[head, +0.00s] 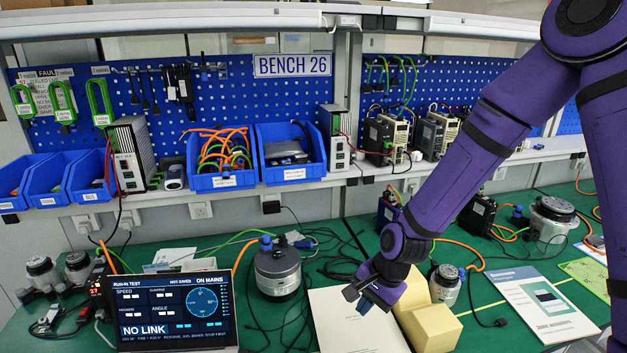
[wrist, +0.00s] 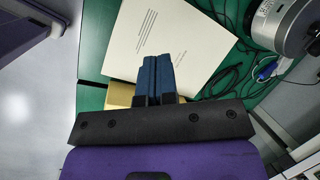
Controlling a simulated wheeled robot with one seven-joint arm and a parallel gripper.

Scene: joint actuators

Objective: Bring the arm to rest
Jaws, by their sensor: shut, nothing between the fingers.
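My purple arm reaches down from the upper right in the head view. My gripper (head: 366,303) is over the cream paper sheet (head: 340,330) on the green bench, left of the yellow blocks (head: 428,318). In the wrist view my gripper (wrist: 157,60) has its two blue fingers side by side and touching, with nothing between them. The sheet (wrist: 165,35) lies beyond the fingertips there, and a yellow block (wrist: 118,95) is partly hidden behind the gripper.
A round grey actuator (head: 278,270) with cables stands left of my gripper. A screen (head: 165,311) reading "NO LINK" is at the front left. Another actuator (head: 445,284) stands behind the yellow blocks. A printed booklet (head: 532,303) lies to the right. Blue bins (head: 290,173) line the shelf.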

